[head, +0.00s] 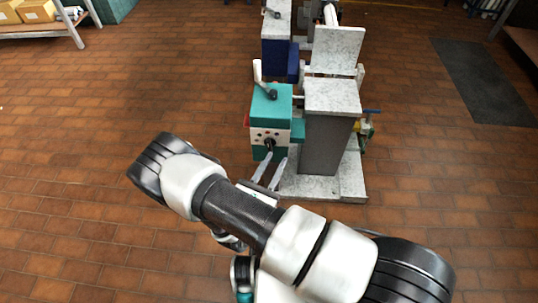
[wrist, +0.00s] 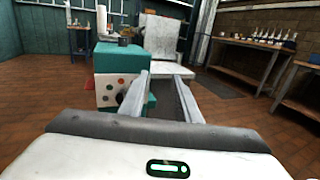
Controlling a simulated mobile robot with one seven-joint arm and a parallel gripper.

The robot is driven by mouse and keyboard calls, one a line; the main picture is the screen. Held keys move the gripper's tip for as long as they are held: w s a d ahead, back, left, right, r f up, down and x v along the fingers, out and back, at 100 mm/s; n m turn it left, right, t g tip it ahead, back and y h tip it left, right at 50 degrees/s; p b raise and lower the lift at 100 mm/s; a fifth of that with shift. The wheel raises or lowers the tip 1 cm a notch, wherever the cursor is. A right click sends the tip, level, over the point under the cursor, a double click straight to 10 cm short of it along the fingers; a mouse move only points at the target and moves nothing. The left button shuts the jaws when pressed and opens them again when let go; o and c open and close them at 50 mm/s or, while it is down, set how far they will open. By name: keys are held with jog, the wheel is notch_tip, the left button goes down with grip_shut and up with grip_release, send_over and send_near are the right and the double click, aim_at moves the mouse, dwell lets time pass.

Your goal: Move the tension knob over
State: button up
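A black knob (head: 269,143), which looks like the tension knob, sits on the white front panel of a teal machine box (head: 270,104). In the wrist view the dark knob (wrist: 120,98) shows just left of my left finger, partly hidden by it. My gripper (head: 276,161) is open, its two pale fingers pointing at the panel from the front. In the wrist view my gripper (wrist: 163,75) has nothing between its fingers. I cannot tell whether a fingertip touches the knob.
A grey stone-like block (head: 332,97) stands right of the teal box on a speckled base plate (head: 352,185). A dark lever (head: 270,94) and a white upright handle (head: 257,71) top the box. A workbench (wrist: 238,50) stands at the right. Brick floor is open at the left.

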jog(key=s+a+f+n+t+y+b, duration=0.1)
jog(key=s+a+f+n+y+b, duration=0.2)
jog(key=f+n+y, duration=0.6)
jog(key=m+h+b, duration=0.2)
jog(key=m, duration=0.1)
send_near(269, 148)
jog(key=w, duration=0.9)
jog(key=shift+f, duration=0.1)
grip_shut()
